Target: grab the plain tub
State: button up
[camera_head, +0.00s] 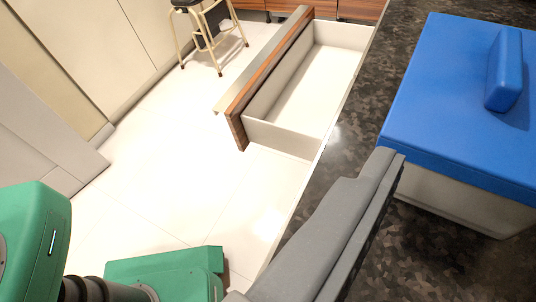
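A tub with a pale body (460,204) and a bright blue lid (440,90) stands on the dark speckled counter at the right. The lid has a raised blue handle, and the picture's right edge cuts the tub off. It is the only tub in view. My gripper (384,168) is grey and reaches up from the bottom middle. Its tip appears close to the tub's lower left corner in the picture; I cannot tell whether they touch. I see it from the side, so its opening is hidden.
The dark counter (420,262) has bare surface below the tub. A pulled-out, empty drawer (300,90) with a wooden front juts over the pale floor (165,170). A stool (208,30) stands at the top left, near cream cabinets (100,45).

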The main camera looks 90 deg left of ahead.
aim_at(477, 132)
jog(key=shift+s+f+g, duration=0.4)
jog(key=shift+s+f, duration=0.45)
jog(key=shift+f, duration=0.25)
jog(key=b+x, duration=0.1)
jog(key=x, duration=0.3)
jog(key=b+x, duration=0.1)
jog(key=x, duration=0.4)
jog(key=b+x, duration=0.2)
jog(key=x, duration=0.2)
jog(key=shift+w+a+r, duration=0.25)
jog(key=shift+a, duration=0.2)
jog(key=shift+r+y, duration=0.1)
jog(key=shift+y, duration=0.2)
jog(key=c, duration=1.3)
